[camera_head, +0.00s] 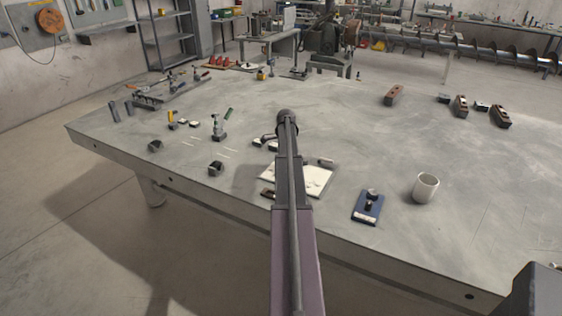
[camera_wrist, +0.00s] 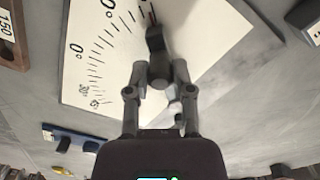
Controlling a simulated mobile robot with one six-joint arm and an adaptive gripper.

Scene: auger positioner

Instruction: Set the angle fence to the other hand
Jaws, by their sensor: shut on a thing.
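A white plate (camera_head: 318,183) lies on the table, partly hidden behind my arm in the head view. In the wrist view the plate (camera_wrist: 205,28) carries a black angle scale with 0° marks and finer ticks to one side. A dark grey upright part (camera_wrist: 155,40), seemingly the handle of the angle fence, stands over the plate. My gripper (camera_wrist: 160,70) is shut on this part, one finger on each side. The rest of the fence, and which side it points to, cannot be made out. My arm hides the gripper's fingertips in the head view.
A black clamp-like piece (camera_head: 216,168) is at left. Several dark blocks (camera_head: 461,106) stand at far right. The table between is mostly clear.

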